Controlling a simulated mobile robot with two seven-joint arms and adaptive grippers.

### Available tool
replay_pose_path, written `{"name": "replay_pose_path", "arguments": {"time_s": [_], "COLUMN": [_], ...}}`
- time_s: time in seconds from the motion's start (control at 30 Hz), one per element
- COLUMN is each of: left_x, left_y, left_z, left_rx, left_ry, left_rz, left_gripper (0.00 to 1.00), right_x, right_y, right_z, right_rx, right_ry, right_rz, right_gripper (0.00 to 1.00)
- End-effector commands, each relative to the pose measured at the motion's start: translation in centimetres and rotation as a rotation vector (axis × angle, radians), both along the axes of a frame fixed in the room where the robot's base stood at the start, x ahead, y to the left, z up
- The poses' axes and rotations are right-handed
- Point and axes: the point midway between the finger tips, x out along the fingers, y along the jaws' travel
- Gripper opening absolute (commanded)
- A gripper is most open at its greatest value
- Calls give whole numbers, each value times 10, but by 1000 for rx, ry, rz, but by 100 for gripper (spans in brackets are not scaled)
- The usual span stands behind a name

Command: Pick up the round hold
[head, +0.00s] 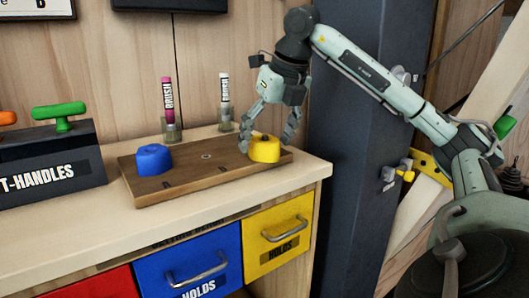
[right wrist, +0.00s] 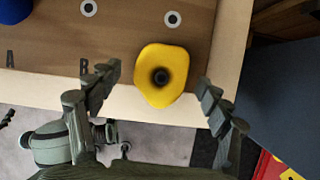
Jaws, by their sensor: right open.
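A yellow hold (head: 264,152) with a dark centre hole sits on the right part of a brown wooden board (head: 215,172). In the right wrist view the yellow hold (right wrist: 161,90) has a rounded, slightly uneven outline. A blue hold (head: 153,158) sits on the left part of the board; only its edge (right wrist: 14,10) shows in the right wrist view. My right gripper (head: 268,140) points down over the yellow hold, open, with one finger on each side of it. In the right wrist view gaps show between the fingers and the hold. My left gripper is not in view.
A dark T-handles box (head: 50,165) with a green handle (head: 60,110) stands at the left. Two brush holders (head: 171,130) stand behind the board. A dark post (head: 345,150) rises right of the bench. Red, blue and yellow drawers (head: 277,238) are below the benchtop.

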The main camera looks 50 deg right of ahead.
Motion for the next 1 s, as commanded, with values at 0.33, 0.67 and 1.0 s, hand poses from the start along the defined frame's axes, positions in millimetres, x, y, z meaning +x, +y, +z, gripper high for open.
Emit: {"name": "replay_pose_path", "arguments": {"time_s": [0.33,0.67,1.0], "left_x": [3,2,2], "left_y": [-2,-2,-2], "left_z": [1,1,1], "left_rx": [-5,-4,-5], "left_ry": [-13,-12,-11], "left_rz": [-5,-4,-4], "left_gripper": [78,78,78], "right_x": [0,0,1], "right_y": [0,0,0], "right_z": [-1,-1,0], "right_rx": [0,0,0], "right_ry": [0,0,-1], "right_rz": [0,0,0], "right_gripper": [71,30,18]}}
